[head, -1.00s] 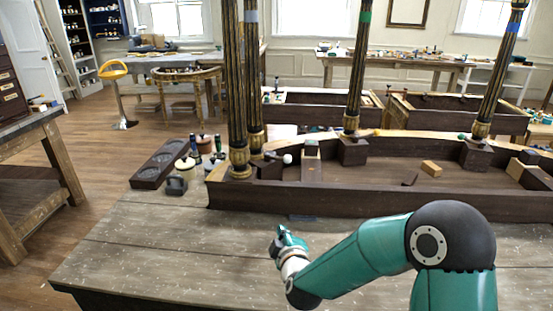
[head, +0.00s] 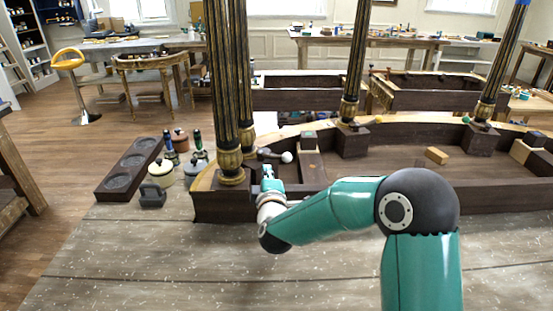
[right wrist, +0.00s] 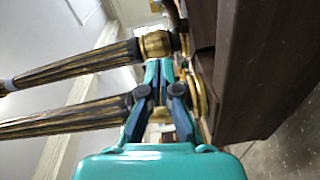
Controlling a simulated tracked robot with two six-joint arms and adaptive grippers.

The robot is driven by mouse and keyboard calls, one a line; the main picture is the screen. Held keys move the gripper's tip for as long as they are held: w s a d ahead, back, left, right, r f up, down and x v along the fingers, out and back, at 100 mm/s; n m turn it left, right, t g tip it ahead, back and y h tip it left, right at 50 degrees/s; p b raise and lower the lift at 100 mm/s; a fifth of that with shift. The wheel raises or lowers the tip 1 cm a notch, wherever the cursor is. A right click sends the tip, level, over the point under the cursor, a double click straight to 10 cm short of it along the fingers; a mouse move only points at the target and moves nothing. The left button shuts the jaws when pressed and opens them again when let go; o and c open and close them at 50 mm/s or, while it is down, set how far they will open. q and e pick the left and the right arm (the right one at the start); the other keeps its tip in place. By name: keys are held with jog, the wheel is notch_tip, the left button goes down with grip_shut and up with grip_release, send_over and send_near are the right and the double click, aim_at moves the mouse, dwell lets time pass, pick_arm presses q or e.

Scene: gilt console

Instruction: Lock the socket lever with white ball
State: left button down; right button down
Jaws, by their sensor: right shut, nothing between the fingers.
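The lever with the white ball (head: 287,157) lies at the left end of the dark wooden console frame (head: 240,207), beside the foot of the gilt columns. Its short dark arm runs left from the ball towards a column base. My right gripper (head: 268,172) is just in front of and below the lever, left of the ball and apart from it. In the right wrist view its fingers (right wrist: 159,68) are together and empty, close to the gilt column bases. The ball cannot be made out in that view. My left gripper is not in view.
Fluted black-and-gilt columns (head: 228,120) rise close to the right gripper. Left of the frame are a dark tray with round recesses (head: 130,168), lidded pots (head: 192,172) and a dark weight (head: 152,196). A small wood block (head: 436,155) lies inside the frame. The front of the bench is clear.

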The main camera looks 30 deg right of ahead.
jog(key=w+d+f+p, duration=0.1)
jog(key=w+d+p, duration=0.1)
jog(key=w+d, duration=0.2)
jog(key=shift+w+d+p, duration=0.15)
jog(key=shift+d+p, duration=0.2)
jog(key=shift+d, duration=0.85)
